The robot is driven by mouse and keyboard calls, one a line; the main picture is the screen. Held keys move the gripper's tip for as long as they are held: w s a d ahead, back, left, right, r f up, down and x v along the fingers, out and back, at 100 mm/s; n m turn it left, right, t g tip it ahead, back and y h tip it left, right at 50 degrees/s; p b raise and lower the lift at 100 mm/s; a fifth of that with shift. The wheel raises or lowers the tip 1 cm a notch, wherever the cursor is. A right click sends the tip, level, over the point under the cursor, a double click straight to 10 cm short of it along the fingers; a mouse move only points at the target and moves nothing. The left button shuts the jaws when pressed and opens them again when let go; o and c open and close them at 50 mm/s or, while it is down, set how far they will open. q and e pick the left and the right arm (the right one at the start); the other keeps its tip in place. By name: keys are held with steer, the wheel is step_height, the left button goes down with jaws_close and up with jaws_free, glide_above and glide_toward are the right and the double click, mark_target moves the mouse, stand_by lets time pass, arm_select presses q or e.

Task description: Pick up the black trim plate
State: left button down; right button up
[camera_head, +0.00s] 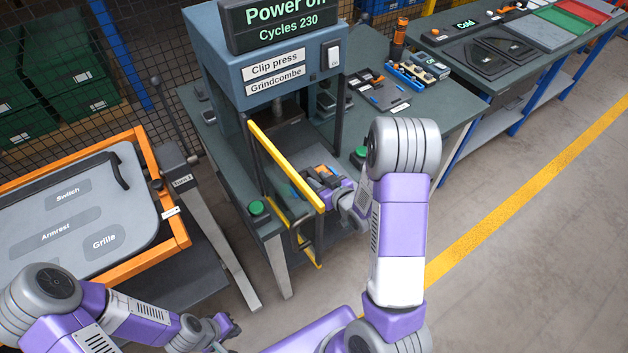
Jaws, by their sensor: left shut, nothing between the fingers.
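I cannot single out the black trim plate for certain. Two dark, speaker-like panels (480,57) lie in a grey holder on the right bench, and small black pieces (368,76) lie on the bench beside the press. My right gripper (318,178) is at the front opening of the clip press (264,55), behind the yellow guard bar. Its fingers are small and partly hidden among orange and blue parts, so I cannot tell its jaws. My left gripper (226,326) is low at the bottom, left of centre, shut and empty, away from any plate.
A yellow guard bar (285,165) crosses the press front. A grey door panel (75,215) marked Switch, Armrest and Grille rests in an orange frame at left. Green buttons (257,208) sit on the press table. Floor at right is clear beyond a yellow line (520,205).

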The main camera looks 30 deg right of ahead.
steer(key=shift+w+a+f, duration=0.1)
steer(key=shift+w+f, duration=0.1)
steer(key=shift+w, duration=0.35)
jaws_close()
steer(key=shift+r, duration=0.15)
